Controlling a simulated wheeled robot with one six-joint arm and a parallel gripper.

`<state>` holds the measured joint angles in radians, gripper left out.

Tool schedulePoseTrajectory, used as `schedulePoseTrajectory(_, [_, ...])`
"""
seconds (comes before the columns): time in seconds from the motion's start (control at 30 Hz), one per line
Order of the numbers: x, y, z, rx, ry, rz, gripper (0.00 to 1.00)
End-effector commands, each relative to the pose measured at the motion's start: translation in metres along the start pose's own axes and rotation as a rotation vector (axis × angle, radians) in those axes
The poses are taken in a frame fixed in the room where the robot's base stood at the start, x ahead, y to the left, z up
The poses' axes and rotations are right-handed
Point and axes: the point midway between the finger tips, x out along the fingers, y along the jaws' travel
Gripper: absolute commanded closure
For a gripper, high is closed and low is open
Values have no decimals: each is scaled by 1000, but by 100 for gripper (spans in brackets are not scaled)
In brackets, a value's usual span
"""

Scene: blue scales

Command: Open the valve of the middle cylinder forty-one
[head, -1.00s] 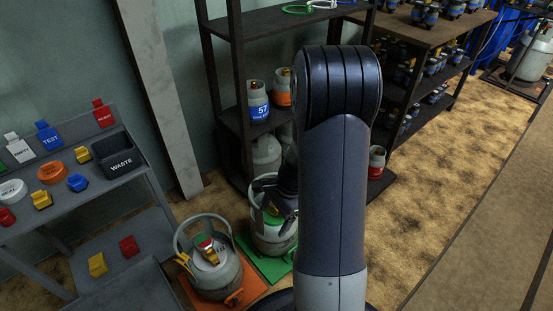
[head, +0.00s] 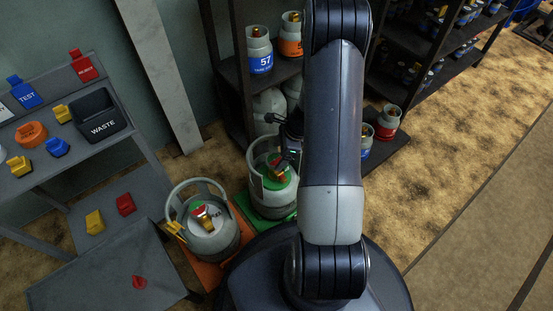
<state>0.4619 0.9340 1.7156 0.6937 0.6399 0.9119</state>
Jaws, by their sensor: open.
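A grey cylinder with a collar handle (head: 268,207) stands upright on a green mat (head: 243,206). Its top has a green patch and a small red and yellow valve (head: 277,170). I cannot read a number forty-one on it. My gripper (head: 281,141) is open, at the back right of this cylinder's collar, close above its top; I cannot tell whether it touches. Part of the cylinder's right side is close behind my arm. A second grey cylinder (head: 212,238) stands to its left on an orange mat (head: 192,266), with a red, green and yellow valve on top.
A dark shelf (head: 232,75) behind holds cylinders, one marked 57 (head: 259,62). A red-bodied cylinder (head: 387,124) stands low at the right. A grey bench at left holds coloured caps and a WASTE bin (head: 97,113). Carpet at the right is clear.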

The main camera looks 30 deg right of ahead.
Motion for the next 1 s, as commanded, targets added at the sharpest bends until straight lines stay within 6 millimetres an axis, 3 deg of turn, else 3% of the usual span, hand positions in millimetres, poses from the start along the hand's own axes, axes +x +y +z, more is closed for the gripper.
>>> schedulePoseTrajectory(0.03, [11, 0, -1, -1, -1, 2, 21])
schedulePoseTrajectory(0.2, [23, 0, 0, -2, 0, 0, 21])
schedulePoseTrajectory(0.53, [25, 0, 0, -1, 0, -1, 21])
schedulePoseTrajectory(1.0, [25, 0, 0, -1, 0, -1, 60])
